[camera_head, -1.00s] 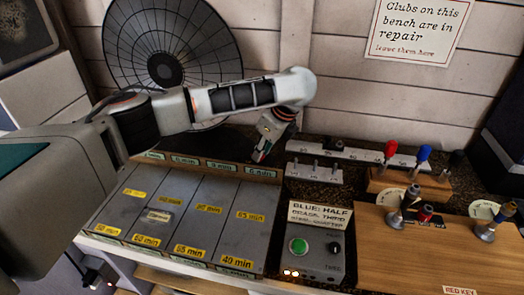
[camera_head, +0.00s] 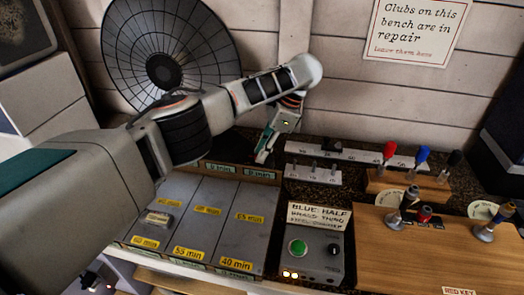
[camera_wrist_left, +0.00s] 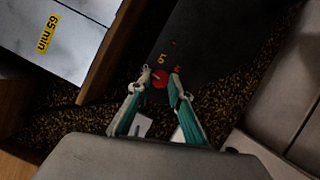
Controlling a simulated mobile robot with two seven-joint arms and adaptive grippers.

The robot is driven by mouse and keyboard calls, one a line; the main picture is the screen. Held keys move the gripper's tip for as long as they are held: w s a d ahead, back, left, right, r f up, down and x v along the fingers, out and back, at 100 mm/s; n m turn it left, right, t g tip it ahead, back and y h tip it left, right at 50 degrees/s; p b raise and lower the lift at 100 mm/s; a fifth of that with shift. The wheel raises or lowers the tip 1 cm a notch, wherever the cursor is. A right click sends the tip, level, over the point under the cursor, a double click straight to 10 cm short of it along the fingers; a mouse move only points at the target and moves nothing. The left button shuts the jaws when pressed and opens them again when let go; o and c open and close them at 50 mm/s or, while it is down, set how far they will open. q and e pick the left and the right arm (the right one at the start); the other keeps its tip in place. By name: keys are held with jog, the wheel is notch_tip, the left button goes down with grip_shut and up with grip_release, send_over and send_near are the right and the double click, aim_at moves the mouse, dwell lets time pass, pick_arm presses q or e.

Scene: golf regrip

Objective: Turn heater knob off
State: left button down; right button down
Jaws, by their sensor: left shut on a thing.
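In the left wrist view, a small red knob (camera_wrist_left: 160,78) sits on a dark panel (camera_wrist_left: 205,40), with a yellow mark beside it. My left gripper (camera_wrist_left: 162,82) has its teal-backed fingers on either side of the knob and is shut on it. In the head view, my left gripper (camera_head: 264,156) points down behind the grey compartment box, near the back wall. The knob is hidden there. My right gripper is not in view.
A control box (camera_head: 312,268) with a green button and a black knob stands right of the compartment box (camera_head: 228,225). A wooden board (camera_head: 445,255) with clamps lies further right. A round mesh dish (camera_head: 170,50) stands behind my left arm.

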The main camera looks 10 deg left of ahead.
pick_arm(q)
jog(key=shift+f+n, duration=0.15)
jog(key=shift+n, duration=0.55)
jog(key=c, duration=1.8)
grip_release()
notch_tip(320, 180, up, 10)
jog(key=shift+r, duration=0.1)
